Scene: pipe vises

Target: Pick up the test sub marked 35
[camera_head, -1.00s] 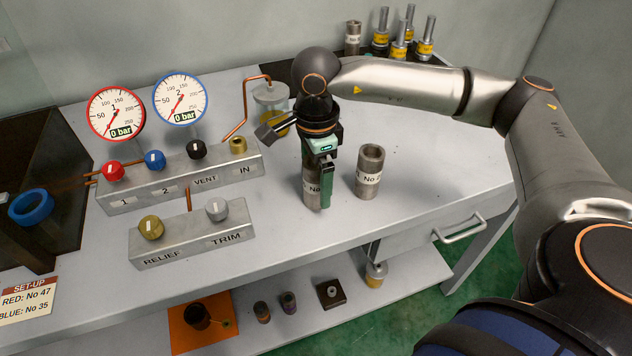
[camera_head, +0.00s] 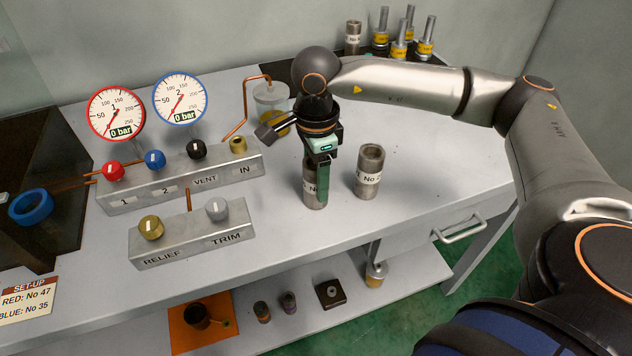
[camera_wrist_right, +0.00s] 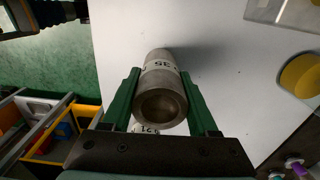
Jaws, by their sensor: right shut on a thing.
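A steel test sub (camera_head: 312,197) with a white label stands upright on the bench. In the right wrist view the sub (camera_wrist_right: 160,101) shows a label reading 35 and its open top end. My right gripper (camera_head: 317,183) comes down from above with its green fingers on either side of the sub, shut on it. In the right wrist view the gripper (camera_wrist_right: 160,95) has the sub between its fingers. The sub's base appears to be on the bench top. Part of its label is hidden by a finger in the head view. My left gripper is not in view.
A second labelled sub (camera_head: 369,172) stands close to the right. The valve manifold (camera_head: 180,178) and relief block (camera_head: 193,234) lie left, with gauges behind. A glass jar (camera_head: 271,100) stands behind the gripper. Several yellow-banded parts stand at the back. The bench's right side is clear.

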